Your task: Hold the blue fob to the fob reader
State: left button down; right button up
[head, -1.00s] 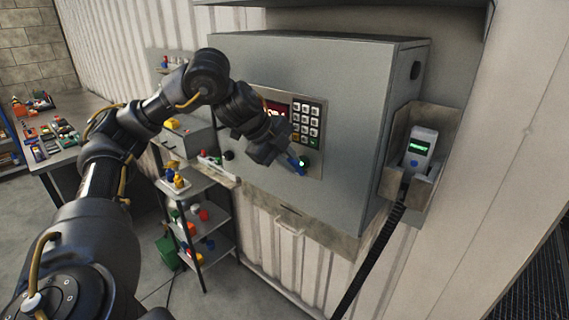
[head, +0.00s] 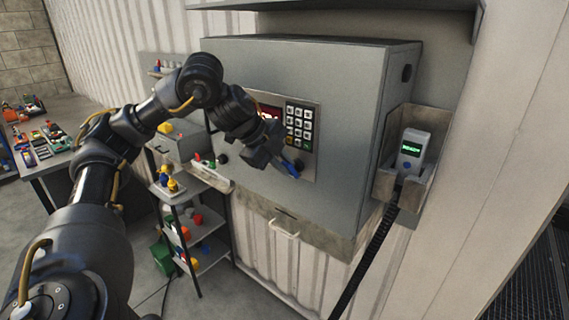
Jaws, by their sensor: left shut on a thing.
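The blue fob (head: 291,169) is a small blue piece at the fingertips of my left gripper (head: 277,159), which is shut on it. The fob is at the lower part of the keypad panel (head: 311,166) on the grey cabinet, just below the keys. The fob reader seems to be in this lower part, largely hidden behind the fob and the fingers. I cannot tell whether the fob touches it. My right gripper is not in view.
The grey cabinet (head: 335,85) carries a keypad (head: 299,122) and a red display. A handheld device (head: 412,148) with a green screen sits in a holder at right, its black cable hanging down. A cluttered shelf (head: 198,222) and workbench stand at left.

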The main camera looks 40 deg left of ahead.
pick_arm(q)
jog(key=s+p, duration=0.1)
jog(key=s, duration=0.8)
